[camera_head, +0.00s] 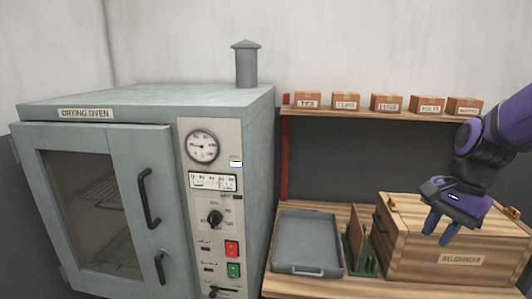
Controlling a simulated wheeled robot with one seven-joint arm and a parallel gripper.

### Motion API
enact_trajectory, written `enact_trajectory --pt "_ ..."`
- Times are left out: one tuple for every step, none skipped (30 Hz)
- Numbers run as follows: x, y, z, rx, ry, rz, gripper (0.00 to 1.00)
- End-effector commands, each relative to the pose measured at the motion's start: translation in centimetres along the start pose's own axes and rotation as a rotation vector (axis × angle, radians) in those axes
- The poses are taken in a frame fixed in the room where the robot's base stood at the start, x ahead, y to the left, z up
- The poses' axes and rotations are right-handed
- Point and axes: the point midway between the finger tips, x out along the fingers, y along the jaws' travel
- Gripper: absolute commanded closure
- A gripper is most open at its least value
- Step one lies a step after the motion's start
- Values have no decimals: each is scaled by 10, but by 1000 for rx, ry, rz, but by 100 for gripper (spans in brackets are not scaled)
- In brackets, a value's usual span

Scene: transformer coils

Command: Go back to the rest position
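My gripper (438,237) hangs at the right, at the end of my purple arm, in front of the wooden crate's front upper edge in the picture. Its two blue fingers point down with a small gap between them. I see nothing held in it. I cannot tell how far it is from the wooden crate (400,252), whose label is only partly legible.
A drying oven (112,104) with door handles and a control panel fills the left. A grey tray (308,270) and a green rack (357,250) stand on the wooden bench (320,288). Several labelled boxes (345,101) sit on the shelf (380,114) above.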

Motion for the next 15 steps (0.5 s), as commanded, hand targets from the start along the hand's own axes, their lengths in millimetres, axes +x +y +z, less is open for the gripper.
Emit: enact_trajectory --pt "-10 1 9 -90 27 -26 77" --pt "-16 2 14 -143 43 -38 77" --pt "-22 3 21 -215 66 -52 77" --pt "-27 4 26 -269 86 -61 77" --pt "-32 5 31 -322 106 -70 77" --pt "-39 6 37 -394 134 -80 77" --pt "-44 7 42 -448 157 -86 77" --pt "-48 9 47 -500 180 -92 77" --pt "-54 11 54 -568 212 -97 77" --pt "-58 13 59 -620 238 -99 77" --pt "-62 15 64 -670 264 -101 77" --pt "-68 18 71 -737 300 -102 77" --pt "-72 20 76 -785 327 -100 77" --pt "-75 22 80 -830 354 -98 77" --pt "-80 25 86 -887 388 -94 77"
